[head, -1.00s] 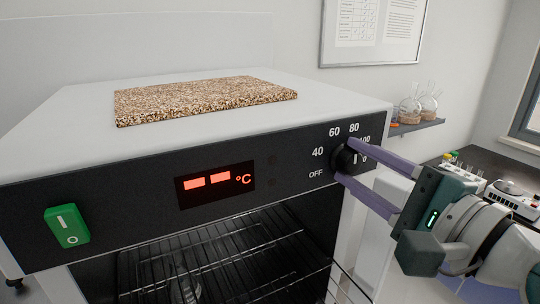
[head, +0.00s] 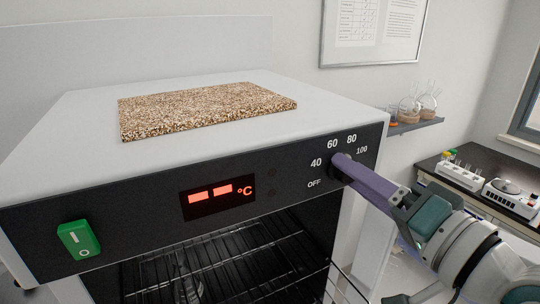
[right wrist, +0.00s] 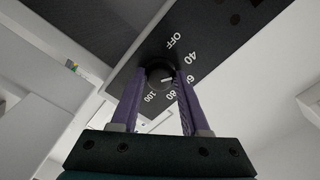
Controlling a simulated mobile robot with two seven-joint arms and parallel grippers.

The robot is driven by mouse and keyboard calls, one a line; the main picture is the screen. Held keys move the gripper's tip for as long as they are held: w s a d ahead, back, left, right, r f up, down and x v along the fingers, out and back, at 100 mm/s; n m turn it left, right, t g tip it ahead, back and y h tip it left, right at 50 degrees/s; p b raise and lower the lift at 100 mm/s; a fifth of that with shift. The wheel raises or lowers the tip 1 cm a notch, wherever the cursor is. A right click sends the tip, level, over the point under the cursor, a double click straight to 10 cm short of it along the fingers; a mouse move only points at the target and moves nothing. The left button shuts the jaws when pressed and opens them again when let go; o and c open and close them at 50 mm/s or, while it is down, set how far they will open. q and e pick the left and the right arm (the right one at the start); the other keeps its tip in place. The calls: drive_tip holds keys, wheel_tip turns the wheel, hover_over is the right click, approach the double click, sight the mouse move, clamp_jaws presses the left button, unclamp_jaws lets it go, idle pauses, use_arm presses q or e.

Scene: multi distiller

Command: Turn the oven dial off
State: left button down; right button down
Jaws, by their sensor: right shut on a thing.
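The oven dial (head: 335,174) is a black round knob at the right end of the oven's black front panel (head: 120,218), ringed by the labels OFF, 40, 60, 80 and 100. In the head view my purple fingers hide most of it. My right gripper (head: 344,164) is shut on the dial. In the right wrist view the gripper (right wrist: 164,76) has one finger on each side of the dial (right wrist: 158,69). A white mark on the dial shows there, seemingly towards 60 to 80; its exact setting is hard to tell. My left gripper is not in view.
The red display (head: 217,197) shows two dashes and °C. A green switch (head: 78,240) is at the panel's left. A speckled board (head: 205,108) lies on the oven top. Wire racks (head: 225,265) show in the open chamber. A dark bench (head: 430,165) with lab equipment stands right.

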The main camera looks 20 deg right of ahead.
drive_tip(key=n+p, duration=0.2)
drive_tip(key=n, duration=0.8)
drive_tip(key=shift+n, duration=0.5)
drive_tip(key=shift+c, duration=2.2)
unclamp_jaws()
